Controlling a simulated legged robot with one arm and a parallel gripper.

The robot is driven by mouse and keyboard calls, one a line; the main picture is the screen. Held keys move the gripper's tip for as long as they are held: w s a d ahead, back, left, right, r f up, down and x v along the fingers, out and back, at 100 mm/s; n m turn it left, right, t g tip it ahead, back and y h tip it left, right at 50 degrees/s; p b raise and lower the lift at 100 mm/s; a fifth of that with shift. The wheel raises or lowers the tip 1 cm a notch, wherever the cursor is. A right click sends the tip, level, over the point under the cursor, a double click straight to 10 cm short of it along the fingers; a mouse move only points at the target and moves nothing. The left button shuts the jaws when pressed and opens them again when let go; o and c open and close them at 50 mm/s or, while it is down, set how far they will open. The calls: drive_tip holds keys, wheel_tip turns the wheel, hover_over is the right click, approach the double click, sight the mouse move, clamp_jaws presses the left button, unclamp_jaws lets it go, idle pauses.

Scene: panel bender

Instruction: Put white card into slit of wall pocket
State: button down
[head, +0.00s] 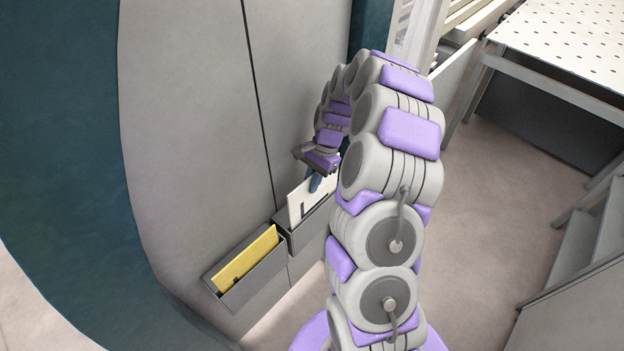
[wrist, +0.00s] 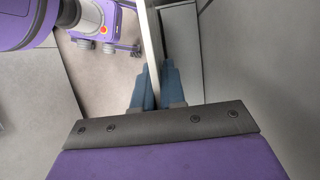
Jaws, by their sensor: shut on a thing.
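The white card (head: 297,208) is upright in the head view, with a dark mark on its face. My gripper (head: 318,182) is shut on its upper part. In the wrist view the card (wrist: 150,42) shows edge-on between the blue fingertips of my gripper (wrist: 152,88). A grey wall pocket (head: 308,232) is at the card's lower edge in the head view. A grey box-like shape, seemingly this pocket (wrist: 181,50), is just right of the card in the wrist view. I cannot tell whether the card's lower edge is inside the slit or in front of it.
A second grey pocket (head: 250,284) holds a yellow card (head: 246,259), left of and nearer than the first. The grey wall panel (head: 195,110) rises behind both. A perforated table (head: 565,40) and steps (head: 580,235) stand right. Floor (head: 480,215) between is clear.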

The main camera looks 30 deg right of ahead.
sight(312, 196)
drive_tip(key=shift+f, duration=3.4)
drive_tip(key=c, duration=1.1)
unclamp_jaws()
drive_tip(key=p+v, duration=0.1)
drive_tip(key=v, duration=1.6)
drive_tip(key=shift+r, duration=0.15)
